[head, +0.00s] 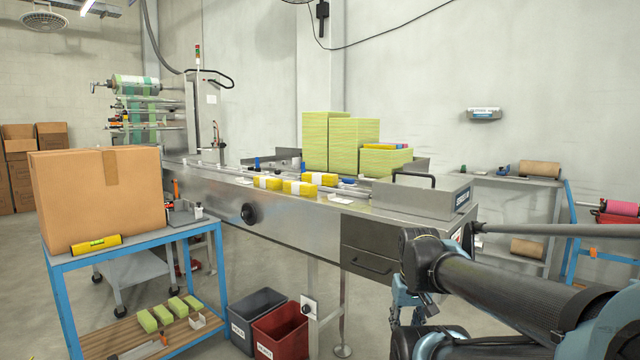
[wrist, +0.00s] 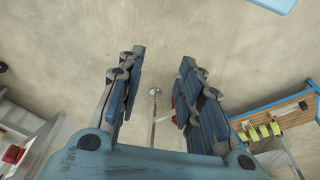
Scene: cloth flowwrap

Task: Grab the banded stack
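Several yellow stacks lie on the steel machine's top in the head view. Those that look banded in white are a left one (head: 267,182), a front one (head: 299,188) and a back one (head: 320,178). I cannot tell which of them the task means. My gripper (wrist: 163,57) is open and empty in the wrist view, pointing down over the bare floor, apart from the stacks. In the head view my arm is at the lower right; the gripper's fingers cannot be made out there.
The steel machine (head: 365,232) spans the middle, with tall green-yellow blocks (head: 354,145) behind the stacks and a steel box (head: 420,198) at its right end. A cardboard box (head: 70,205) stands on a blue-framed table at left. Grey (head: 257,318) and red (head: 281,333) bins stand below.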

